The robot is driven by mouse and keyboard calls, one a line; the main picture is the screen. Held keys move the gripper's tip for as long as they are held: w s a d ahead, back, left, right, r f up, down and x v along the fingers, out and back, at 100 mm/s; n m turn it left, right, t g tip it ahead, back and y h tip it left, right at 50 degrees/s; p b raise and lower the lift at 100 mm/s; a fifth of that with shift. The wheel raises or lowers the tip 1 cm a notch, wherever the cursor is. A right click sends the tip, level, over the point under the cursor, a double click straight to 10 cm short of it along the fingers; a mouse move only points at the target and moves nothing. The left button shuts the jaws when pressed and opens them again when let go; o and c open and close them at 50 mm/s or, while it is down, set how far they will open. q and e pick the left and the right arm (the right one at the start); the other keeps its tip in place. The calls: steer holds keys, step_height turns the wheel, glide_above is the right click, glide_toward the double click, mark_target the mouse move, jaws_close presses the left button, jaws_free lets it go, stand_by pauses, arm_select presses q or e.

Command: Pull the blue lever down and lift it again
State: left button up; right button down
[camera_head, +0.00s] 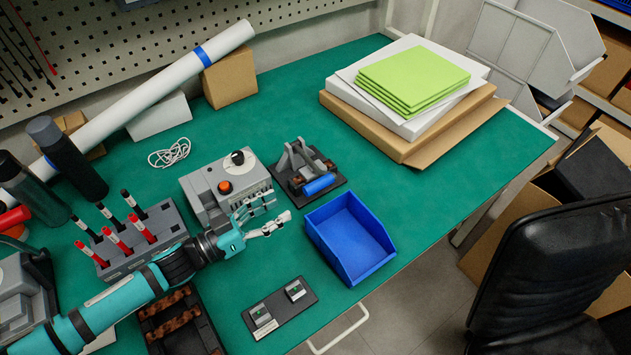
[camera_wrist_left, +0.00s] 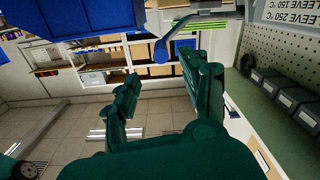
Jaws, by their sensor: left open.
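The blue lever (camera_head: 320,184) is a short blue handle on a small press-like device with a grey bracket (camera_head: 298,158) and a dark base plate. It lies low at the near side of the device. My left gripper (camera_head: 274,214) is open and empty, to the left of and nearer than the lever, apart from it. In the left wrist view my left gripper (camera_wrist_left: 158,70) has its two green fingers spread. A curved blue piece, probably the lever (camera_wrist_left: 172,40), shows beyond the fingertips. My right gripper is not in view.
A grey box with an orange button (camera_head: 225,187) stands just left of the device. A blue bin (camera_head: 350,238) is close on the right. A dark plate with two small parts (camera_head: 279,308) lies in front. Free green table (camera_head: 410,185) extends to the right.

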mark_target(327, 180)
arm_select(q)
steer(key=p+x, duration=0.1)
steer(key=x, duration=1)
steer(key=shift+w, duration=0.1)
jaws_close()
